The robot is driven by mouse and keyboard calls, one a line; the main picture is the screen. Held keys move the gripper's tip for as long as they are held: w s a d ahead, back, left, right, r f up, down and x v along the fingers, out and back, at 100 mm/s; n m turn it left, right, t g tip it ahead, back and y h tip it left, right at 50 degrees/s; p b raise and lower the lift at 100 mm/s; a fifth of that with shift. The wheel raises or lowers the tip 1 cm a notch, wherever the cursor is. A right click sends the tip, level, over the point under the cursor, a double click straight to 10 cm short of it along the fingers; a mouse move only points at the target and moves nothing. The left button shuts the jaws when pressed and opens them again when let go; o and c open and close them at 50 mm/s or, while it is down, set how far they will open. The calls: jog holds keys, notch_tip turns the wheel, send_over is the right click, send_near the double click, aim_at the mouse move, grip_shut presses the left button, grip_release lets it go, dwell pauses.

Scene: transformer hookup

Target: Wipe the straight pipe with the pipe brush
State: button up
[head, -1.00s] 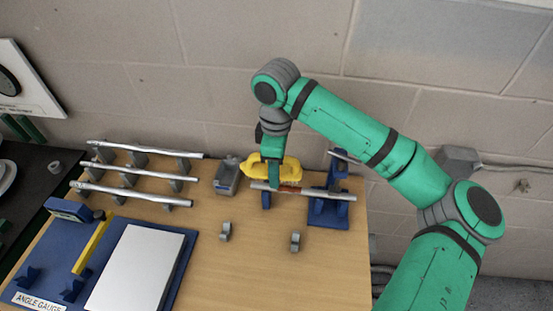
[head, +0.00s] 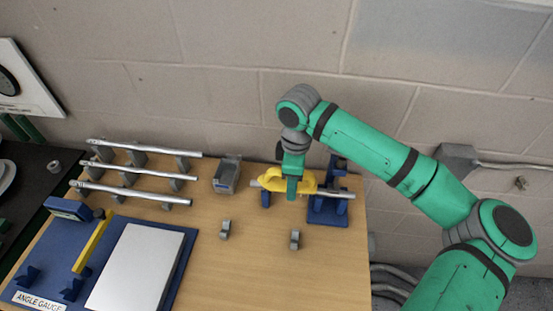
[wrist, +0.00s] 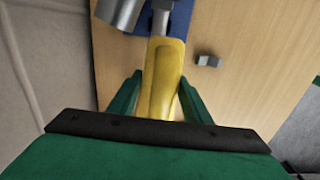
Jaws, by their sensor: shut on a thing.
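The straight pipe (head: 338,193) lies level across blue supports at the back right of the table. The yellow-handled pipe brush (head: 302,178) is over the pipe's middle and covers part of it. My gripper (head: 291,190) is shut on the brush handle. In the wrist view the yellow handle (wrist: 162,80) sits between my two green fingers (wrist: 160,100), pointing along the pipe (wrist: 163,18). The bristles are hidden, so I cannot tell whether they touch the pipe.
A blue stand (head: 328,212) holds the pipe's right end. A grey bin (head: 227,176) stands left of the pipe. Small grey brackets (head: 225,230) (head: 295,240) stand in front. Racked pipes (head: 135,193) and an angle gauge board (head: 180,280) lie left. The front right table is clear.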

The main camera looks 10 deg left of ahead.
aim_at(274, 179)
jog(key=shift+d, duration=1.35)
jog(key=shift+a, duration=3.75)
jog(key=shift+a+r, duration=0.1)
jog(key=shift+r, duration=4.05)
jog(key=shift+s, duration=0.15)
